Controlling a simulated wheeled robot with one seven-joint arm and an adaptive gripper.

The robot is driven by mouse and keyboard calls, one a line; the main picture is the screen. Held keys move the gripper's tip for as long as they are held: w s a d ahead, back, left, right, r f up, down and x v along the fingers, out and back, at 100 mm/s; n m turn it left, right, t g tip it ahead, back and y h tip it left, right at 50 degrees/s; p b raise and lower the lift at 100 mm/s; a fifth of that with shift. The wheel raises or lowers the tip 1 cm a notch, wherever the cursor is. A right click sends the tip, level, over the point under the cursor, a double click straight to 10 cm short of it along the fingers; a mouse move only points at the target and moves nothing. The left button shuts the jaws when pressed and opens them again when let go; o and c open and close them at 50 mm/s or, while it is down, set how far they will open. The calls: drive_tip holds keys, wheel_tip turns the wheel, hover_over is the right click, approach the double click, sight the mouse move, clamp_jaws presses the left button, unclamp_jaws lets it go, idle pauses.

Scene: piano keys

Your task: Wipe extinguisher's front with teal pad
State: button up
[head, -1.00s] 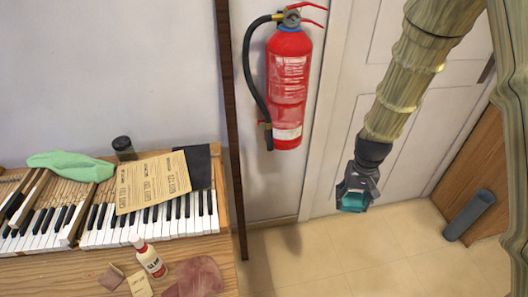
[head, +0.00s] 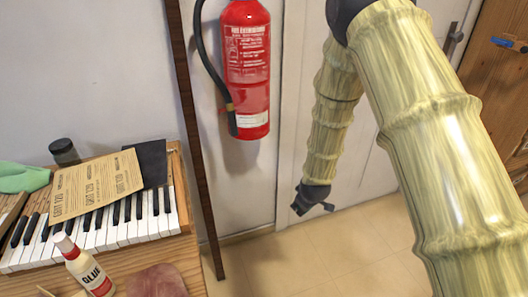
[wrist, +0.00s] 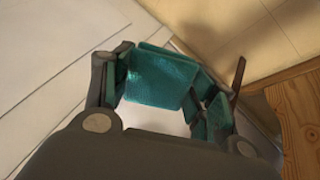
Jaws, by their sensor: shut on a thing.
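The red extinguisher (head: 247,75) hangs upright on the wall in the head view, its label facing me and its top cut off by the frame edge. Its black hose runs down its left side. My gripper (head: 311,199) is below and to the right of it, in front of the white door and clear of the extinguisher. In the wrist view my gripper is shut on the teal pad (wrist: 161,77), which sits between the fingers. The pad cannot be made out in the head view.
A wooden bench at left bears piano keys (head: 100,231), a paper sheet (head: 95,186), a dark jar (head: 64,152), a green cloth (head: 22,178) and a glue bottle (head: 86,270). A dark vertical strip (head: 196,150) stands between bench and extinguisher. The floor (head: 300,262) below my gripper is clear.

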wheel_tip(320, 180, down, 3)
drive_tip(key=b, duration=0.1)
drive_tip(key=t+b, duration=0.1)
drive_tip(key=b, duration=0.1)
drive_tip(key=shift+f+n+t, duration=0.2)
drive_tip(key=shift+n+t, duration=0.1)
drive_tip(key=shift+n, duration=0.1)
drive_tip(key=shift+s+f+t+y+b, duration=0.1)
drive_tip(key=shift+f+t+y+b, duration=0.3)
drive_tip(key=shift+b, duration=0.45)
drive_tip(key=shift+r+t+b, duration=0.15)
drive_tip(key=shift+t+b, duration=0.35)
drive_tip(key=shift+b, duration=0.15)
drive_tip(key=shift+a+r+t+b, duration=0.15)
drive_tip(key=shift+r+t+b, duration=0.25)
drive_tip(key=shift+b, duration=0.15)
drive_tip(key=w+a+r+n+t+y+b, duration=0.15)
drive_tip(key=a+r, duration=0.25)
drive_tip(key=r, duration=0.4)
drive_tip(key=w+a+r+n+t+y, duration=0.1)
drive_tip(key=w+a+r+t, duration=0.2)
drive_tip(key=r, duration=0.5)
drive_tip(key=n+t+y, duration=0.1)
drive_tip(key=t+y, duration=0.2)
approach(253, 118)
drive_tip(key=shift+g, duration=0.25)
drive_tip(key=shift+x, duration=2.5)
drive_tip(key=shift+x, duration=0.9)
drive_tip(key=shift+r, duration=0.15)
